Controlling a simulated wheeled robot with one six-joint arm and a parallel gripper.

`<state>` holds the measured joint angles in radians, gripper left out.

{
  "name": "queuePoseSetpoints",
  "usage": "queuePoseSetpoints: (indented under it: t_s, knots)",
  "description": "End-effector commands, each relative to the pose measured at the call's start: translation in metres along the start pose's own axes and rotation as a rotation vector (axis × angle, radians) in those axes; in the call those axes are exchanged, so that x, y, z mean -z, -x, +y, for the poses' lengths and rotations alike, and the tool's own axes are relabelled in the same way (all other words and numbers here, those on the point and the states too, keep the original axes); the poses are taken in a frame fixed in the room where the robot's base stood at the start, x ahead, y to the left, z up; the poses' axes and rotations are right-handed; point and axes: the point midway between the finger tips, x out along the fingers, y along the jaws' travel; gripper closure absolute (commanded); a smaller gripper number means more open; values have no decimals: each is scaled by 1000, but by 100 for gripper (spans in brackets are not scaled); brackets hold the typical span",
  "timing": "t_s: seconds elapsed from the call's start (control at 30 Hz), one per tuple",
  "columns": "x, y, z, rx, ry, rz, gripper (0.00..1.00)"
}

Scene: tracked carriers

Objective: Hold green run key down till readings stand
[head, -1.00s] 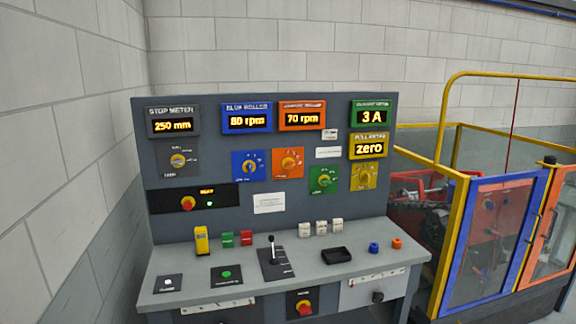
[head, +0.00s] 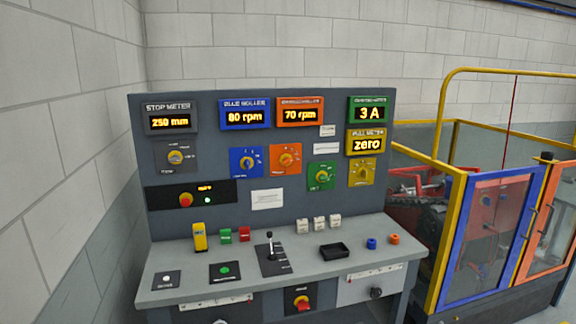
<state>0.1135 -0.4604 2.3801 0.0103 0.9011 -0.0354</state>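The green run key (head: 225,270) is a round green button on a black plate, on the left part of the console desk (head: 190,252). Nothing touches it in the head view. The readings glow on the upright panel: the stop meter (head: 170,121) shows 250 mm, the blue roller meter (head: 245,117) 80 rpm, the orange roller meter (head: 300,115) 70 rpm, the green meter (head: 370,113) 3 A and the yellow pull meter (head: 366,146) zero. My gripper is not in view.
A black lever (head: 270,247) stands right of the green key, and a white button (head: 166,281) lies left of it. A yellow block (head: 199,237) stands behind. A black tray (head: 334,251) sits further right. A yellow-railed enclosure (head: 450,190) stands right of the console.

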Motion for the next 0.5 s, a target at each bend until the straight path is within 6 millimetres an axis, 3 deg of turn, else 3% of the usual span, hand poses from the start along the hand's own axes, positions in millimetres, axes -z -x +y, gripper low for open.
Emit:
queuePoseSetpoints:
  t_s: [0.23,0.5]
  knots:
    - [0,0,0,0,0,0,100]
    - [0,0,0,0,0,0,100]
